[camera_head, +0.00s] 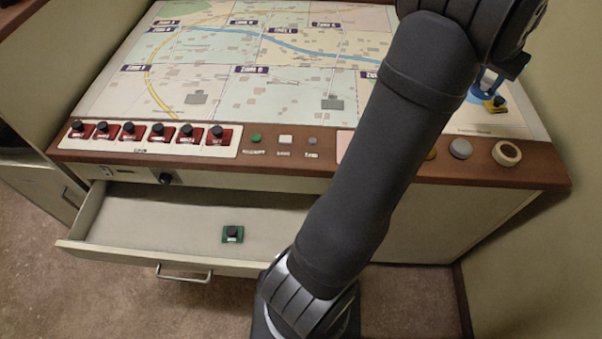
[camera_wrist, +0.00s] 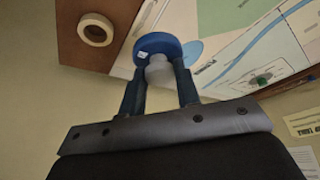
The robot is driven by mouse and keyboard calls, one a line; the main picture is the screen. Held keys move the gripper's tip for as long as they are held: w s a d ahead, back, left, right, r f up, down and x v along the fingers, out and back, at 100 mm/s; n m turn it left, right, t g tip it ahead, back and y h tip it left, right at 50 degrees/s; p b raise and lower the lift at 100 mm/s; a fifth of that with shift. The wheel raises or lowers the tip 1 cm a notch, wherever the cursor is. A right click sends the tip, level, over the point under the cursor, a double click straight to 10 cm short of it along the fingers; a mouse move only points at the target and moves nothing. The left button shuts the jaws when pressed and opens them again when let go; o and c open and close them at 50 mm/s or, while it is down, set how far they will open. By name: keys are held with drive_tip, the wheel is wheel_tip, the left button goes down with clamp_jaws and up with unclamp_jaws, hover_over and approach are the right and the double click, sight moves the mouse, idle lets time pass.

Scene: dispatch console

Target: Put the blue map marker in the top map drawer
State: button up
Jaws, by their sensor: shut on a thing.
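The blue map marker (camera_wrist: 158,43) has a round blue base and a pale grey knob. In the wrist view my gripper (camera_wrist: 160,85) is shut on that knob, one finger on each side. In the head view my gripper (camera_head: 491,84) is over the right end of the map, with the blue marker (camera_head: 481,96) at its tips. I cannot tell whether its base touches the map. The open map drawer (camera_head: 150,222) is pulled out under the console's left side. A green marker (camera_head: 232,234) lies in it.
A roll of tape (camera_head: 507,153) lies on the wooden edge at the right. Red switches (camera_head: 160,134) line the front left. Most of the drawer floor is clear.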

drive_tip(key=w+a+n+y, duration=0.15)
drive_tip(key=w+a, duration=0.35)
drive_tip(key=a, duration=0.7)
drive_tip(key=w+a+n+t, duration=0.1)
drive_tip(key=w+a+n, duration=0.25)
drive_tip(key=a, duration=0.85)
drive_tip(key=w+a+n+y, duration=0.15)
drive_tip(key=w+a, duration=0.45)
drive_tip(key=a, duration=0.6)
drive_tip(key=s+a+n, duration=0.1)
drive_tip(key=a+n, duration=0.3)
drive_tip(key=a, duration=1.2)
drive_tip(key=s+a+n+y, duration=0.1)
drive_tip(key=s+a+n, duration=0.15)
drive_tip(key=a, duration=0.55)
drive_tip(key=s+a+n+y, duration=0.1)
drive_tip(key=s+a, duration=0.2)
drive_tip(key=a, duration=0.5)
drive_tip(key=n+g+y, duration=0.2)
drive_tip(key=n, duration=0.6)
hover_over(139, 222)
drive_tip(key=d, duration=0.2)
drive_tip(key=shift+s+f, duration=0.2)
drive_tip(key=shift+f, duration=10.5)
drive_tip(key=shift+s+f, duration=0.15)
drive_tip(key=shift+f, duration=10.55)
